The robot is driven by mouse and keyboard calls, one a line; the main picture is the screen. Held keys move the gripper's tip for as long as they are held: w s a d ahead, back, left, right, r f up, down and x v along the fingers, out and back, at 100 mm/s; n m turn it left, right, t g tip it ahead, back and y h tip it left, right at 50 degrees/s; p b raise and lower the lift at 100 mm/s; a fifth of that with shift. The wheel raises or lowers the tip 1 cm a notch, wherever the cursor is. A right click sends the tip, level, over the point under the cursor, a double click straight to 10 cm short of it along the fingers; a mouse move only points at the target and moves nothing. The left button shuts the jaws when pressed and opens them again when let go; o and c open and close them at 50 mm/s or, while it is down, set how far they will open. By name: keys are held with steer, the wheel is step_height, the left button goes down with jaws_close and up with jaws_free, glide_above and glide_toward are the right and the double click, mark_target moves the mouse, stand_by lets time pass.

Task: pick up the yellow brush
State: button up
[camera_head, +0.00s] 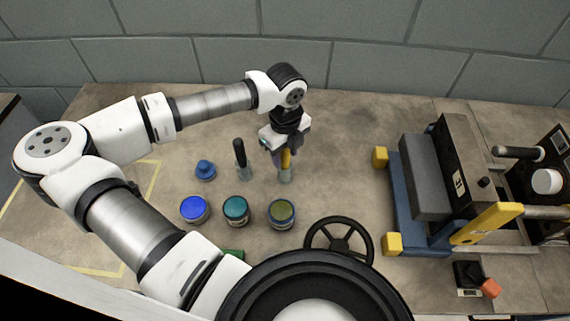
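The yellow brush (286,160) stands about upright near the middle of the worktop, its lower end in a pale, see-through holder (285,177). My gripper (283,150) points down from above, with its fingers at the upper part of the yellow handle. The top of the brush is hidden by the gripper. The fingers are small and overlap the handle, so I cannot tell whether they close on it or only stand around it.
A black-handled brush (239,151) stands just left. A blue-lidded jar (194,209), a teal jar (236,210), an olive-topped jar (282,213) and a small blue object (205,169) are close by. A black handwheel (338,240) and a blue-framed press (409,205) are to the right.

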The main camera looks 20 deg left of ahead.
jaws_close()
steer(key=shift+r, duration=0.1)
step_height(320, 180, up, 20)
steer(key=b, duration=0.3)
